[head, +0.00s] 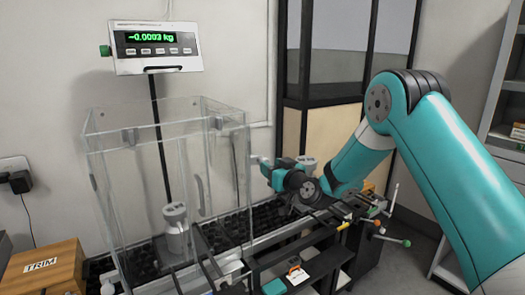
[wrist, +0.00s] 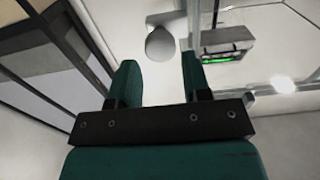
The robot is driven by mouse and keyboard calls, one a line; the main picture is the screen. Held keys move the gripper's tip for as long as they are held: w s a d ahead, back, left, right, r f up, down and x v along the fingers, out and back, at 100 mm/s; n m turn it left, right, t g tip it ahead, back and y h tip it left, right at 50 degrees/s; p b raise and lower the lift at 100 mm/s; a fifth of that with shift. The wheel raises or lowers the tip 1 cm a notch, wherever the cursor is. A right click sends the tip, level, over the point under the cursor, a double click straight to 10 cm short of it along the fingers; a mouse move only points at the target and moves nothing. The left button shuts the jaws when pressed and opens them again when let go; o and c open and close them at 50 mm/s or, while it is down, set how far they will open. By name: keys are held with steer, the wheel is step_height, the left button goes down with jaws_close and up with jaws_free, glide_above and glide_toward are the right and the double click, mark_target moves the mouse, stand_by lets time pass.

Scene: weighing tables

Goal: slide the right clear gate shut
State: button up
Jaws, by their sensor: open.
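The clear weighing box (head: 125,205) stands on the bench at the left of the head view. The right clear gate (head: 232,165) is at its right side; I cannot tell how far open it is. A clear pane edge (wrist: 262,88) shows at the right of the wrist view. My gripper (head: 265,167) is just right of the box, its fingers towards it. In the wrist view my gripper (wrist: 158,78) is open, with nothing between its fingers. A rounded grey knob (wrist: 163,44) shows beyond the fingertips; I cannot tell whether it touches them.
A metal weight (head: 176,232) shows within the box outline. The display (head: 155,48) above reads -0.0003 kg. A wooden TRIM box (head: 45,268) is at lower left. Rails and levers (head: 300,235) crowd the bench front below my gripper. A shelf (head: 505,110) stands far right.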

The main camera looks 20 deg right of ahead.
steer(key=shift+p+x, duration=0.7)
steer(key=shift+x, duration=1.6)
